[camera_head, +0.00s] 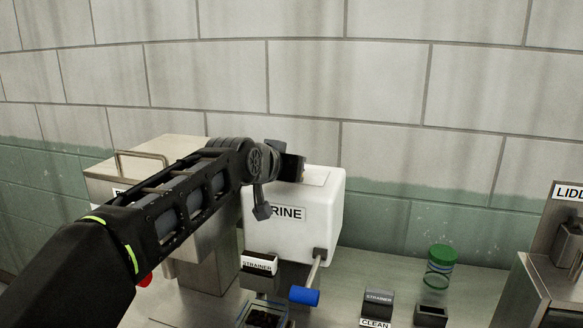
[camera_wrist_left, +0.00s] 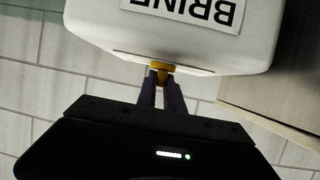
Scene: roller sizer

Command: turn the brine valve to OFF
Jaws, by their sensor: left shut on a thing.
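The white brine tank (camera_head: 290,228) with its BRINE label stands in the middle of the head view. It also fills the top of the left wrist view (camera_wrist_left: 150,45), with its label upside down. My left gripper (camera_head: 293,172) is at the tank's top edge in the head view. In the left wrist view its two fingers (camera_wrist_left: 161,80) are shut on a small yellow part (camera_wrist_left: 161,66) at the tank's edge. I cannot tell whether this is the valve handle. A spout with a blue handle (camera_head: 304,295) sticks out low on the tank's front. No OFF mark shows.
A metal box with a bar handle (camera_head: 141,161) stands at the left, partly behind my arm. Holders marked STRAINER (camera_head: 259,263) and CLEAN (camera_head: 377,303) and a green-lidded jar (camera_head: 441,258) stand on the counter (camera_head: 345,258). A LIDD-labelled metal unit (camera_head: 530,285) is at the right.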

